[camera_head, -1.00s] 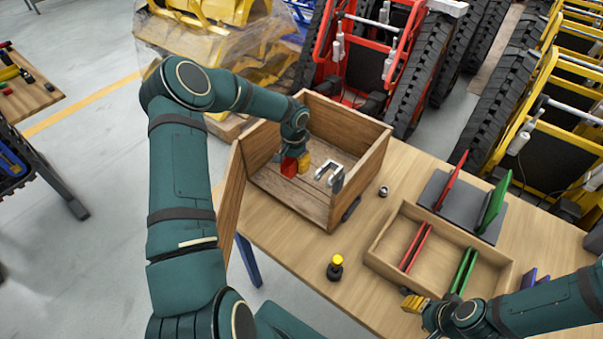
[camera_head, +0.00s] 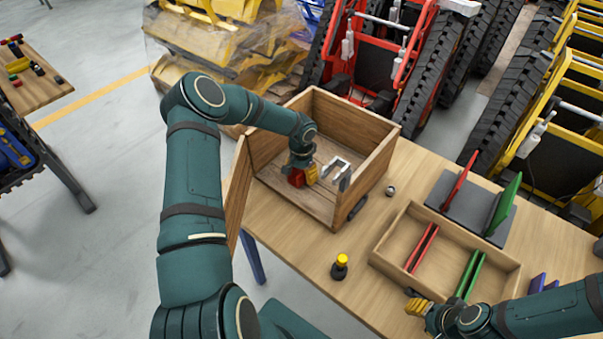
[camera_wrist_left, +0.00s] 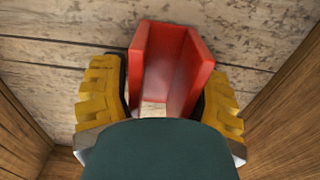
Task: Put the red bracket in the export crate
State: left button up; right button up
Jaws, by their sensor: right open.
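The red bracket (camera_head: 296,178), a U-shaped piece, is inside the wooden crate (camera_head: 372,172), low near its floor. It also shows in the left wrist view (camera_wrist_left: 172,70). My left gripper (camera_head: 304,177) reaches down into the crate. Its yellow fingers stand on both sides of the bracket in the left wrist view (camera_wrist_left: 165,98), shut on it. I cannot tell whether the bracket touches the floor boards. My right gripper (camera_head: 418,306) is open near the front of the table, beside the shallow tray; part of it is hidden.
A grey bracket (camera_head: 338,172) is in the crate, right of my left gripper. A wooden panel (camera_head: 236,190) stands at the crate's left side. The shallow tray (camera_head: 385,262) holds red and green pieces. A black-and-yellow knob (camera_head: 341,266) and a small metal part (camera_head: 390,191) are on the table.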

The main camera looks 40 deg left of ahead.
pick_arm(q)
jog(key=shift+r, duration=0.1)
notch_tip(320, 180, up, 12)
jog(key=shift+r+p, duration=0.15)
jog(key=shift+p, duration=0.5)
dwell(0.6)
